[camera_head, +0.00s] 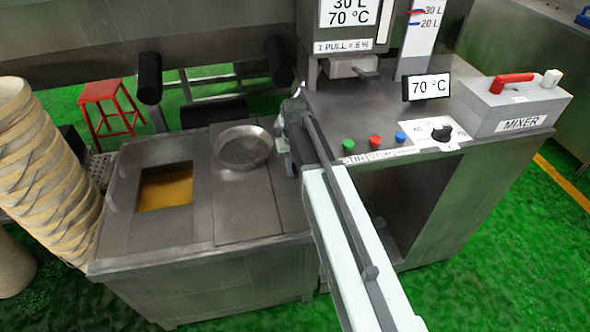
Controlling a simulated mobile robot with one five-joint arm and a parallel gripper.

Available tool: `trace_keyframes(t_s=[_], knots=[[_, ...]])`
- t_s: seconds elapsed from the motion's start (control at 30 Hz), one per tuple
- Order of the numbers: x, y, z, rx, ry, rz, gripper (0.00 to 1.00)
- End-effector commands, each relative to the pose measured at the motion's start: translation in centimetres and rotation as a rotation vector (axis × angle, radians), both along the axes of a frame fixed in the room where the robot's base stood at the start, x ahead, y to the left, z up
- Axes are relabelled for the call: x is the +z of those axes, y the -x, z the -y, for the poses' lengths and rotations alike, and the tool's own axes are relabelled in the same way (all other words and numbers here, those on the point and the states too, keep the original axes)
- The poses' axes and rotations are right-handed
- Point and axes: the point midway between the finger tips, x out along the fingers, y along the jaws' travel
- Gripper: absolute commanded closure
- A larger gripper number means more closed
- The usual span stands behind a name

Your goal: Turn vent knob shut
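A black rotary knob (441,133) sits on a white dial plate on the counter at the right; the marks on the plate are too small to read. No label reading "vent" shows, so I cannot tell whether this is the vent knob. My gripper (288,135) is at the end of my raised arm, near the middle of the picture, between the round metal pan and the machine column. It is well to the left of the black knob and apart from it. Its fingers are small and partly hidden, so their opening is unclear.
Green, red and blue buttons (375,141) line the counter's front edge. A grey MIXER box (518,105) with a red lever stands right of the knob. A metal pan (244,147) and an orange-filled opening (165,188) are at left, beside stacked buckets (45,165).

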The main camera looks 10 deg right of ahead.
Motion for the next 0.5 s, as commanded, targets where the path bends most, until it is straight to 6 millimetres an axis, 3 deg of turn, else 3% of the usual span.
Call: trace_keyframes(t_s=[0.5], knots=[[0.0, 0.0, 0.04, -0.077, -0.001, 0.0, 1.0]])
